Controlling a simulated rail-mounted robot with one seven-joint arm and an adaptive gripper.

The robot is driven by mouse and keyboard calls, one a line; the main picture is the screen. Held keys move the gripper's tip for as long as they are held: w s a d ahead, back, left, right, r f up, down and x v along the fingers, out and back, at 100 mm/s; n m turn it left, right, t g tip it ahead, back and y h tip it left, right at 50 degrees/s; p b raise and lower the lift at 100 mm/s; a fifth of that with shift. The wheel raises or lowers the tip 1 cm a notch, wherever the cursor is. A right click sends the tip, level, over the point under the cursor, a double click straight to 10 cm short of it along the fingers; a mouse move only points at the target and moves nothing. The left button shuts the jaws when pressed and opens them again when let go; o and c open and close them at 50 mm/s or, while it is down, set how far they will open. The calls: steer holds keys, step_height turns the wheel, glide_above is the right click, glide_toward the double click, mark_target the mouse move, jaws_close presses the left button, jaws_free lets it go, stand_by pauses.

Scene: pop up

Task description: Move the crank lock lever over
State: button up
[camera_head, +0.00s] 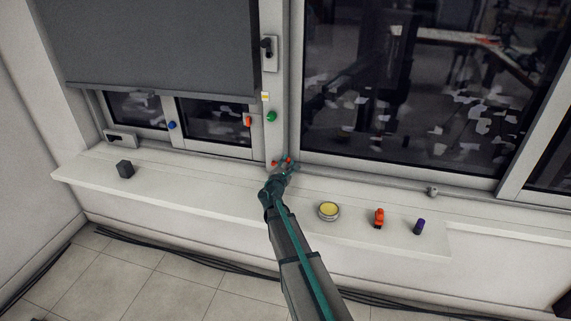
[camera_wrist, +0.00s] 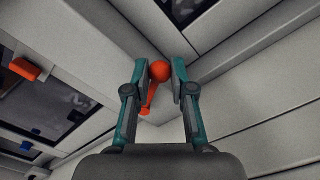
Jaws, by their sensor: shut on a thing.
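An orange lever with a round ball knob (camera_wrist: 160,71) is between my gripper's fingertips (camera_wrist: 161,75) in the wrist view. Its thin orange arm (camera_wrist: 149,99) runs down and left from the ball to the pale window frame. My gripper is shut on the ball knob, with one finger pad on each side. In the head view my gripper (camera_head: 283,167) is at the foot of the window's middle post, just above the sill. Small red-orange parts of the lever (camera_head: 289,160) show there; the rest is hidden by my gripper.
The sill (camera_head: 200,185) holds a dark cube (camera_head: 125,169), a round yellow-topped tin (camera_head: 329,210), a red-orange object (camera_head: 379,217) and a purple cylinder (camera_head: 418,226). An orange handle (camera_head: 248,121), green knob (camera_head: 271,116) and blue knob (camera_head: 172,125) are on the window frame.

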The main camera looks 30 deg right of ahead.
steer(key=shift+s+d+f+b, duration=0.2)
steer(key=shift+f+b, duration=0.2)
steer(key=shift+f, duration=0.25)
steer(key=shift+o, duration=0.3)
steer(key=shift+s+d+f+b, duration=0.15)
steer(key=shift+f+b, duration=0.5)
steer(key=shift+b, duration=0.4)
steer(key=o, duration=0.9)
steer(key=shift+f, duration=0.1)
